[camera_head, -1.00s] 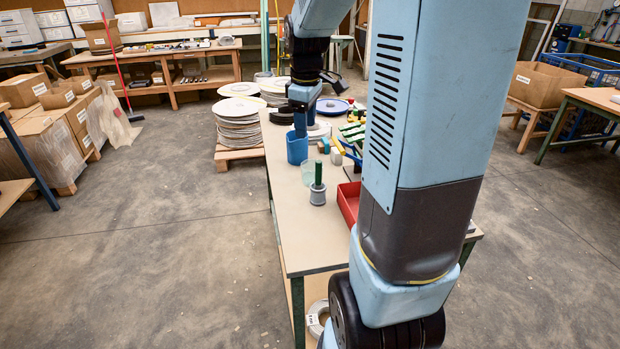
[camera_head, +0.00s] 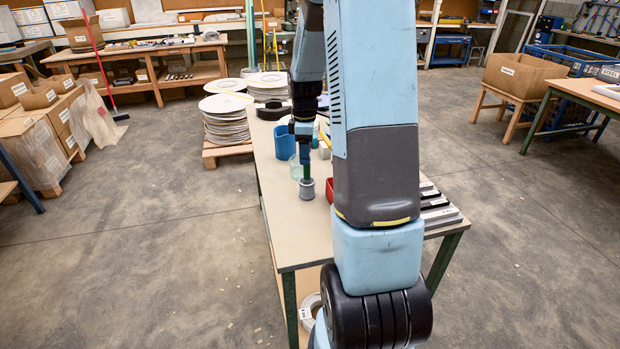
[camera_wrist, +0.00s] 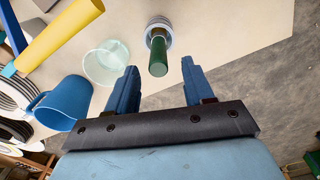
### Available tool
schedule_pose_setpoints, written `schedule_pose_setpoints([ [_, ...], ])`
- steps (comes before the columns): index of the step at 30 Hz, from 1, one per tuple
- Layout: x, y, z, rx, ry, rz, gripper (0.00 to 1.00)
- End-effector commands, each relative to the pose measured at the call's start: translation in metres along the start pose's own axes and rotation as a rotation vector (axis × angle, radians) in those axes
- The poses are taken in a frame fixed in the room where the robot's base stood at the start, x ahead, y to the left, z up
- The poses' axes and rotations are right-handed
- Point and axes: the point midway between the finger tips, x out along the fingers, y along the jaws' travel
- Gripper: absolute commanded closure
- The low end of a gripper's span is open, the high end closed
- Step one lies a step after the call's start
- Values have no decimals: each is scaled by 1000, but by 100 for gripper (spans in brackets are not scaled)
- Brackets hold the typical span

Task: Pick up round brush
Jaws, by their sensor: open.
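The round brush (camera_head: 306,190), a grey round head with a green handle standing up, stands upright on the table (camera_head: 300,237). In the wrist view the green handle (camera_wrist: 158,57) points towards me, its end about level with the gap between my fingertips. The grey head (camera_wrist: 157,26) shows behind it. My gripper (camera_wrist: 160,72) is open and empty, one finger to each side of the handle's end. In the head view my gripper (camera_head: 305,160) points down right above the brush; the fingers partly hide the handle. I cannot tell whether they touch it.
A clear cup (camera_wrist: 106,62) and a blue cup (camera_wrist: 62,103) stand close by the brush. Several dark and grey bars (camera_head: 437,208) lie at the table's right edge. The table's front is clear.

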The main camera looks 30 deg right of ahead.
Motion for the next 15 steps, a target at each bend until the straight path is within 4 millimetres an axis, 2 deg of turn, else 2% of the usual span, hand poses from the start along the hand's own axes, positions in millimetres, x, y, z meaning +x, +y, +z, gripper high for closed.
schedule_pose_setpoints([
  [3,11,0,0,0,0,0,48],
  [8,18,0,1,1,0,0,48],
  [15,49,-1,7,2,0,-3,48],
])
